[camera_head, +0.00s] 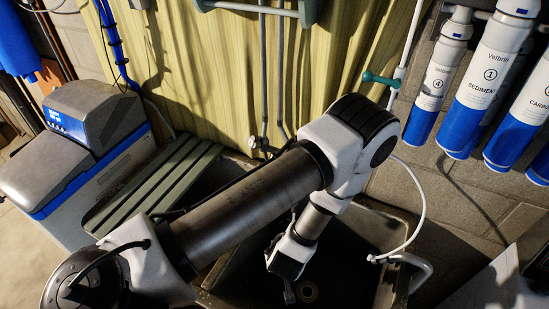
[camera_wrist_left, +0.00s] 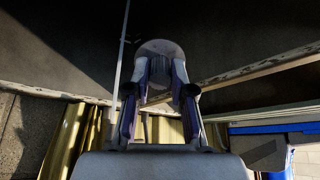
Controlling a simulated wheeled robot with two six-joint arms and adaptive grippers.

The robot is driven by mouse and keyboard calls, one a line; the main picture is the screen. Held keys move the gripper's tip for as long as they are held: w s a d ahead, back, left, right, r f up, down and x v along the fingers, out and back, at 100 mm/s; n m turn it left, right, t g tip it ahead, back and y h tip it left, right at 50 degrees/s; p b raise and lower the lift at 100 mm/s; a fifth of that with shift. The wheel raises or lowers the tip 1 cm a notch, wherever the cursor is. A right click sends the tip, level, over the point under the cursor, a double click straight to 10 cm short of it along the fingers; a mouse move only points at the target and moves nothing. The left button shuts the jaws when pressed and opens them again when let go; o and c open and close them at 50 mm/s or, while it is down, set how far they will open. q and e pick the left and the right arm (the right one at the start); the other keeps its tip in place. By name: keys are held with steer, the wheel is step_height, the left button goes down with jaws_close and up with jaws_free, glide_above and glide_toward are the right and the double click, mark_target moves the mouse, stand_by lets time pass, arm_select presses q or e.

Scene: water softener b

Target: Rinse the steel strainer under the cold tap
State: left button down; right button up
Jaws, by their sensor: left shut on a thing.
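My left gripper (camera_head: 289,292) reaches down into the dark sink (camera_head: 345,285) in the head view. In the left wrist view its fingers (camera_wrist_left: 164,70) are closed on a pale round disc, which looks like the steel strainer (camera_wrist_left: 160,46). The strainer cannot be made out in the head view. A small tap (camera_head: 262,146) sits at the pipes on the curtained wall, behind my arm. I cannot tell which is the cold tap, or whether water runs. My right gripper is out of view.
A slatted green drainboard (camera_head: 155,185) lies left of the sink. A grey and blue softener unit (camera_head: 85,150) stands farther left. Blue and white filter cartridges (camera_head: 485,85) hang at the upper right. A teal-handled valve (camera_head: 380,80) is on the white pipe near my elbow.

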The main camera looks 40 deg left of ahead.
arm_select(q)
steer(key=shift+w+a+f+b, duration=0.15)
steer(key=shift+w+a+b, duration=0.25)
steer(key=shift+w, duration=0.35)
steer(key=w+a+f+b, duration=0.1)
steer(key=w+a+b, duration=0.1)
steer(key=w, duration=0.7)
steer(key=shift+w+a+f, duration=0.2)
steer(key=shift+a+f, duration=0.2)
steer(key=shift+a, duration=0.3)
steer(key=shift+d, duration=0.1)
steer(key=shift+w+d, duration=0.2)
steer(key=shift+d, duration=0.3)
steer(key=shift+s+a, duration=0.2)
steer(key=shift+a, duration=0.4)
steer(key=shift+d, duration=0.1)
